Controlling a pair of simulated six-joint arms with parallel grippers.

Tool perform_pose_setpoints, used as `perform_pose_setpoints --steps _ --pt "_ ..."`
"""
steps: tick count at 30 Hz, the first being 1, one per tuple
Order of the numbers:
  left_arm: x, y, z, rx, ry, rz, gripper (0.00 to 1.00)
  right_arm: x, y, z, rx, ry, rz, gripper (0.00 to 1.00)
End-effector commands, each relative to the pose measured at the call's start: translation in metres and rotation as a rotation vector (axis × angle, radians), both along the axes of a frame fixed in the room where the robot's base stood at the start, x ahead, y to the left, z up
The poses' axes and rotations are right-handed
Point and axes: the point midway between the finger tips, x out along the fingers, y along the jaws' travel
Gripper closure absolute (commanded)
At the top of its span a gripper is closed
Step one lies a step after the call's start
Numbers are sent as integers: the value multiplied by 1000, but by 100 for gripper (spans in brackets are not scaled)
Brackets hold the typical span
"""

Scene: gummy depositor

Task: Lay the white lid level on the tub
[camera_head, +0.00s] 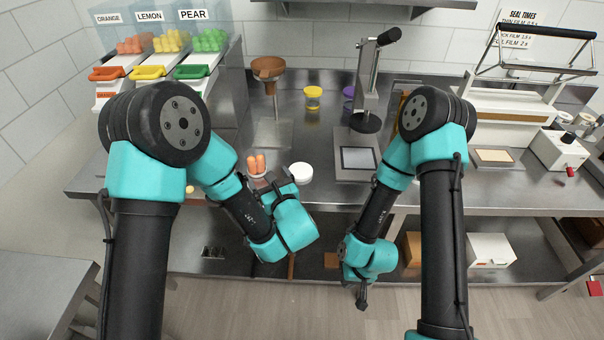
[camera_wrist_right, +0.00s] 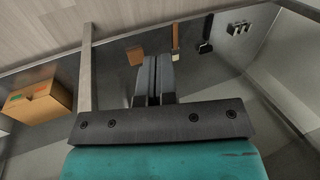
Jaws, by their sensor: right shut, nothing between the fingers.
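A white round lid (camera_head: 301,173) lies on the steel table just right of my left gripper. A small pale tub (camera_head: 258,176) with orange gummies (camera_head: 257,163) standing up out of it is left of the lid, partly hidden by my left gripper. My left gripper (camera_head: 272,182) is at the tub, seen from behind; its fingertips are hidden by its own wrist, so I cannot tell whether it grips anything. My right gripper (camera_head: 362,297) hangs in front of the table's front edge, far from lid and tub. It is shut and empty; the wrist view shows its fingers (camera_wrist_right: 154,62) together.
A press stand (camera_head: 368,80) and a flat scale-like plate (camera_head: 358,158) stand right of the lid. A brown funnel (camera_head: 268,68) and yellow-lidded jar (camera_head: 313,97) are behind. Gummy bins (camera_head: 150,58) are at back left, a sealer (camera_head: 510,105) at right. A cardboard box (camera_wrist_right: 38,100) is on the lower shelf.

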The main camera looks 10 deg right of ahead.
Motion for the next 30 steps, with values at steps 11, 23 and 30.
perform_pose_setpoints --steps 11,23,30 --pt "0 0 0 0 0 0 6 0 0 0 0 0 0 100" --pt "0 0 0 0 0 0 6 0 0 0 0 0 0 69" --pt "0 0 0 0 0 0 6 0 0 0 0 0 0 46"
